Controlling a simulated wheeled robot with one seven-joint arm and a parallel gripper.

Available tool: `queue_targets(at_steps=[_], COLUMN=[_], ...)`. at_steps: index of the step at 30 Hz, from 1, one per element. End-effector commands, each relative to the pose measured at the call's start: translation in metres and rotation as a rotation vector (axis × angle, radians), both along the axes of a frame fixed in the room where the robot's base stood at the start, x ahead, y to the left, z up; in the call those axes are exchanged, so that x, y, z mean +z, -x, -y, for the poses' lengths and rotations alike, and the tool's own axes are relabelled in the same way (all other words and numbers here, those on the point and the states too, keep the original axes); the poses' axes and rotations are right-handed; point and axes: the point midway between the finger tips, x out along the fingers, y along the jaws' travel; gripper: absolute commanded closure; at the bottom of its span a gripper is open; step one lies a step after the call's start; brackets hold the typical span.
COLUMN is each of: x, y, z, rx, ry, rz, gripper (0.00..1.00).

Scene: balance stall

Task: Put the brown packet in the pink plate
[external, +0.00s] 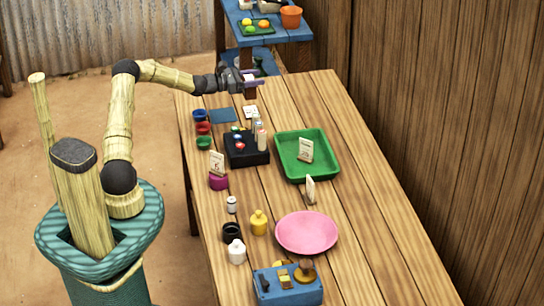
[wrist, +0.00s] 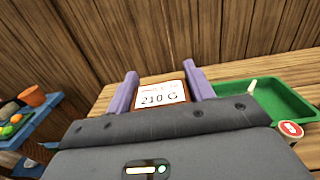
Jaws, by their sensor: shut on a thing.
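The pink plate (external: 306,232) lies empty on the wooden table, toward the near end. In the wrist view, my gripper's purple fingers (wrist: 160,92) are shut on the brown packet (wrist: 162,93), one finger at each side. The packet has a white label reading about "210 G". Its lower part is hidden behind the gripper body, and it is hard to make out in the external view.
A green tray (external: 324,172) with a card and a black box (external: 246,158) with small items stand mid-table. Yellow (external: 258,222) and white (external: 237,251) bottles stand left of the plate; a blue balance (external: 288,291) stands in front. A blue shelf (external: 268,38) stands beyond the table.

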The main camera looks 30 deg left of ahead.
Motion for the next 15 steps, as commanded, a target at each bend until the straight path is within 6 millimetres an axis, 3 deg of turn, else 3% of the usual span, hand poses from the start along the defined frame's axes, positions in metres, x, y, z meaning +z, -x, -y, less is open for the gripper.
queue_targets(at_steps=[8, 15], x=[0.000, 0.000], y=[0.028, 0.071], z=[0.111, 0.207], rx=[-0.202, -0.395], ry=[0.003, 0.003], rz=[0.002, 0.001], gripper=[0.76, 0.76])
